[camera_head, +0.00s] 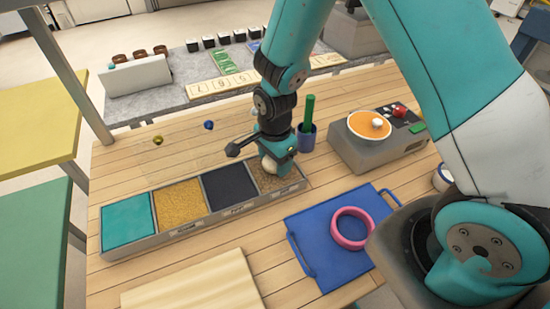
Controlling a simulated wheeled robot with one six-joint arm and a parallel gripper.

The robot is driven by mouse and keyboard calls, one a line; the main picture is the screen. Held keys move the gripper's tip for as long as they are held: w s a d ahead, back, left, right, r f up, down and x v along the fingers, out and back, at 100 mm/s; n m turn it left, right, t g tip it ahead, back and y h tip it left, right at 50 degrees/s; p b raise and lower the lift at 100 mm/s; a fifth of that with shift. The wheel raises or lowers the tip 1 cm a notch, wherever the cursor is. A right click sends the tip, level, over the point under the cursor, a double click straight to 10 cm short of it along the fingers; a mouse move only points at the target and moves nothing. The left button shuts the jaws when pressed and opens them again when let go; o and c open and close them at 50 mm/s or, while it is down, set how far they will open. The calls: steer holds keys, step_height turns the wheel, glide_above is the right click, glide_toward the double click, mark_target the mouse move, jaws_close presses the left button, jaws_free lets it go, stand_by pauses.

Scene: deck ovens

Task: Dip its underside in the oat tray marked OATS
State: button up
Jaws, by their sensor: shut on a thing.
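My gripper (272,157) points down over the right end of a long grey tray with several compartments. It is shut on a pale rounded piece (270,167), mostly hidden by the jaws. The piece is low over the rightmost compartment, which holds brown, grainy stuff (283,183). I cannot tell whether its underside touches the grains. To the left are compartments with dark seeds (228,186), golden grains (180,205) and a teal, smooth-looking bottom (127,220). The labels on the tray's front wall (182,232) are too small to read, so the OATS mark cannot be made out.
A blue tray (315,243) with a pink ring (351,229) lies in front right. A grey scale (368,153) bears an orange disc and a pale ball. A blue cup (306,138) stands close behind my gripper. A pale board (195,285) lies at the front.

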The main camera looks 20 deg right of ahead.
steer(key=shift+f+b, duration=0.35)
steer(key=shift+f, duration=0.2)
stand_by(1.2)
steer(key=shift+r, duration=0.1)
steer(key=shift+r+p, duration=3.3)
steer(key=shift+r, duration=0.65)
